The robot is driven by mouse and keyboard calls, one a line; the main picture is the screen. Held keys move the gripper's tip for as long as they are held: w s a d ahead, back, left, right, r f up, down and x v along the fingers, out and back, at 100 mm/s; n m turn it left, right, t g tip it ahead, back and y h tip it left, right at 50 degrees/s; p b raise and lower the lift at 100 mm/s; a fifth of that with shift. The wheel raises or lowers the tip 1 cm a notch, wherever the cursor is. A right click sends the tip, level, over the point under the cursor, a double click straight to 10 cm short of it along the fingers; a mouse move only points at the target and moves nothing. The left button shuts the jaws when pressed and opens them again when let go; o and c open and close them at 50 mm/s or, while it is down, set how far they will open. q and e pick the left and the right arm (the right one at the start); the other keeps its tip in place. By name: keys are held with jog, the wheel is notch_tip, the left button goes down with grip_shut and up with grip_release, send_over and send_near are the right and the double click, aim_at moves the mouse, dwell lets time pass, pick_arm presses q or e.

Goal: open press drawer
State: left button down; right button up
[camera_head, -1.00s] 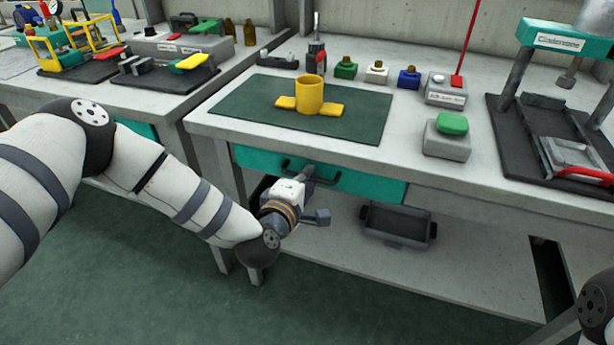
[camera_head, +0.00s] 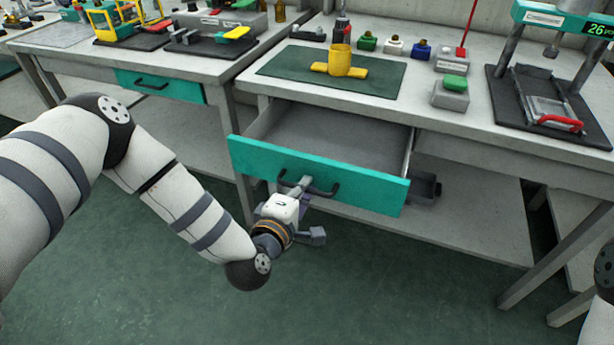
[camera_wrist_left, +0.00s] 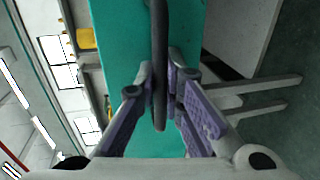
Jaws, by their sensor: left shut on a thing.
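The press drawer (camera_head: 310,178) has a teal front and a dark bar handle (camera_head: 322,191). In the head view it stands pulled well out from under the bench, and its grey inside shows empty. My left gripper (camera_head: 300,186) is at the left part of the handle. In the left wrist view the dark handle (camera_wrist_left: 160,60) runs between the two purple-padded fingers (camera_wrist_left: 165,100), which are shut on it, with the teal front (camera_wrist_left: 120,40) behind. My right gripper is out of view.
A green mat (camera_head: 290,66) with a yellow cup (camera_head: 340,60) lies on the bench above. The press (camera_head: 545,90) stands at the right. A dark bin (camera_head: 425,187) is on the lower shelf behind the drawer. A second teal drawer (camera_head: 160,86) at the left is closed.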

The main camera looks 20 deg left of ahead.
pick_arm(q)
jog(key=shift+f+v, duration=0.2)
jog(key=shift+v, duration=0.8)
jog(key=c, duration=1.7)
grip_release()
jog(key=v, duration=1.2)
